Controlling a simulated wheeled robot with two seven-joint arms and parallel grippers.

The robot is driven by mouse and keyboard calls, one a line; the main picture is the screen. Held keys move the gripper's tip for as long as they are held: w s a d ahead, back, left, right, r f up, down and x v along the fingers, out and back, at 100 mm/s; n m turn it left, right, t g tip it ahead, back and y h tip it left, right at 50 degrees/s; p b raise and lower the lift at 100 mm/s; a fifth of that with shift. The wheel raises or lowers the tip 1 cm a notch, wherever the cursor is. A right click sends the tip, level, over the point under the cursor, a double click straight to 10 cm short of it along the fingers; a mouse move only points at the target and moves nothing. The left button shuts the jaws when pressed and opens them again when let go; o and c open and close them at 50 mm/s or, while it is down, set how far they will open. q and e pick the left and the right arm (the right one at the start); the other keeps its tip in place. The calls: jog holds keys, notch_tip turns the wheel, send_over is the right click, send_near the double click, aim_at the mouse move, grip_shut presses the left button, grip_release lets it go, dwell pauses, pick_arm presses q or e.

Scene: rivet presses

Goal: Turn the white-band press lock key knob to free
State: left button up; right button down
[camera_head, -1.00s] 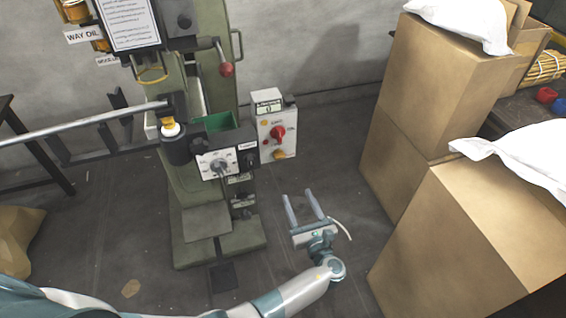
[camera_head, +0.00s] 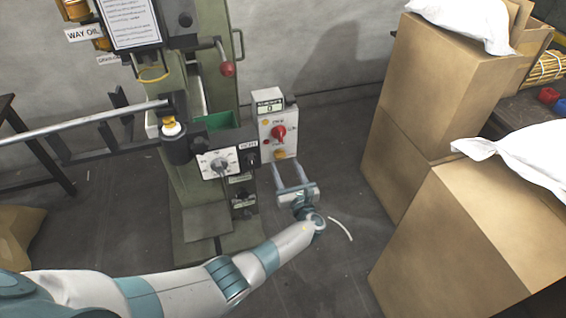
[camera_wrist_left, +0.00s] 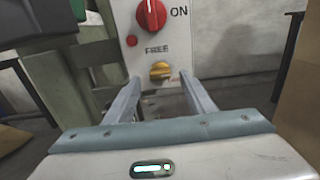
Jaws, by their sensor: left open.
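The press's white control box (camera_head: 270,143) has a red knob (camera_head: 278,132) in its middle and a yellow knob (camera_head: 279,154) low down. In the left wrist view the red knob (camera_wrist_left: 151,14) has "ON" to its right. The label "FREE" (camera_wrist_left: 157,50) stands between it and the yellow knob (camera_wrist_left: 160,70), whose grip ridge looks roughly level. I cannot tell which knob is the lock key. My left gripper (camera_head: 287,164) is open and empty, its fingers pointing at the box just below the yellow knob. In the wrist view the fingertips (camera_wrist_left: 158,78) flank the yellow knob, apart from it.
Large cardboard boxes (camera_head: 430,110) stand to the right.

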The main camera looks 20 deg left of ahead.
aim_at(281, 158)
pick_arm(q)
jog(key=x, duration=0.3)
jog(key=shift+w, duration=0.1)
jog(key=shift+a, duration=0.1)
pick_arm(e)
jog(key=shift+s+d+f+g, duration=0.15)
jog(key=shift+s+d, duration=0.1)
jog(key=shift+s, duration=0.2)
jog(key=shift+s+d+g, duration=0.15)
jog(key=shift+s+d, duration=0.05)
jog(key=shift+s, duration=0.25)
